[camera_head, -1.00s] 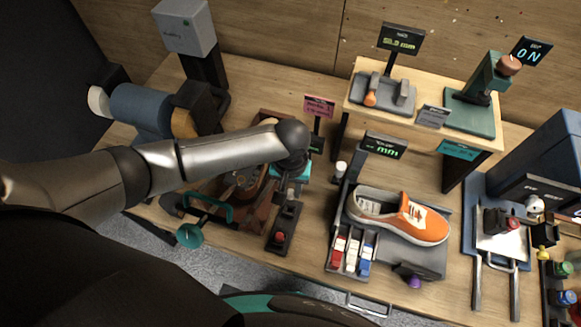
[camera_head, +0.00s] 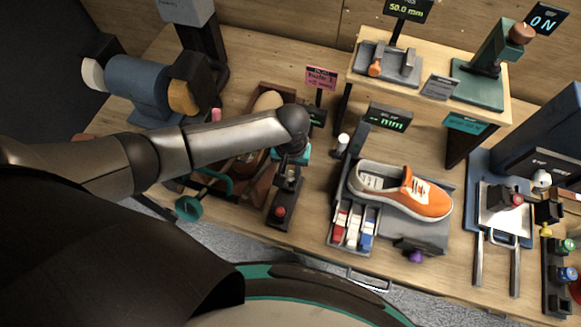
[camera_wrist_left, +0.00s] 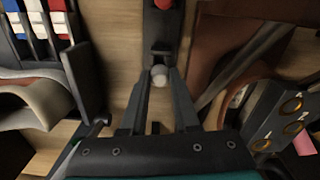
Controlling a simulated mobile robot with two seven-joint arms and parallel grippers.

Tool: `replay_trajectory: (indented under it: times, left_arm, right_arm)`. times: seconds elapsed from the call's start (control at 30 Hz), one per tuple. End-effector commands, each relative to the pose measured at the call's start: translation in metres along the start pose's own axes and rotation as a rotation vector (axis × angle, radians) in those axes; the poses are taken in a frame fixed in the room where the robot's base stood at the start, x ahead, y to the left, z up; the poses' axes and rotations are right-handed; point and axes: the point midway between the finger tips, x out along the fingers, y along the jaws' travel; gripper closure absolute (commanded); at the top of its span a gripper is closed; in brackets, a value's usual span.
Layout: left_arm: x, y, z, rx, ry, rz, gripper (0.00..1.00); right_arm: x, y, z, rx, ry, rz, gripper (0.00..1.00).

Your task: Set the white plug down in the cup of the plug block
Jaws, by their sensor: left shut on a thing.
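The plug block (camera_head: 286,195) is a long dark block with a red plug (camera_head: 280,211) at its near end. My left gripper (camera_head: 291,160) is at the block's far end. In the left wrist view its fingers (camera_wrist_left: 159,82) close on the round white plug (camera_wrist_left: 159,73). The plug is over or at the end of the block (camera_wrist_left: 161,30), with the red plug (camera_wrist_left: 163,4) beyond it. The cup under the white plug is hidden, and I cannot tell whether they touch. My right gripper is not in view.
An orange sneaker (camera_head: 426,198) lies on a grey stand right of the block, with a rack of red, white and blue pieces (camera_head: 352,228) before it. A pink sign (camera_head: 321,77) stands behind.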

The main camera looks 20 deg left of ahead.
Motion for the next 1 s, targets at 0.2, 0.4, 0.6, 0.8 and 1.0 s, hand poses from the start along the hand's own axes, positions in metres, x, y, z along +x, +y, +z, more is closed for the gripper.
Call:
replay_trajectory:
  times: [0.2, 0.4, 0.6, 0.8, 1.0]
  left_arm:
    - [0.0130, 0.0003, 0.0001, 0.000, -0.001, 0.001, 1.00]
    - [0.0148, 0.0001, 0.0000, 0.000, 0.000, 0.000, 1.00]
    - [0.0145, 0.0001, 0.0000, 0.000, 0.000, 0.000, 1.00]
    - [0.0145, 0.0000, 0.0000, 0.000, 0.000, 0.000, 1.00]
    - [0.0139, -0.0001, 0.0002, -0.001, -0.001, 0.000, 1.00]
  right_arm:
    - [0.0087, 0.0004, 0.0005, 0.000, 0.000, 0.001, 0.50]
    - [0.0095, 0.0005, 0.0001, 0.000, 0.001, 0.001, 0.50]
    - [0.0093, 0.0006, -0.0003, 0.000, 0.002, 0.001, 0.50]
    - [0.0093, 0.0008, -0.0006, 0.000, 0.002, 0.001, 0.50]
    - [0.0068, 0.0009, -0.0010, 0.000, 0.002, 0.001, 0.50]
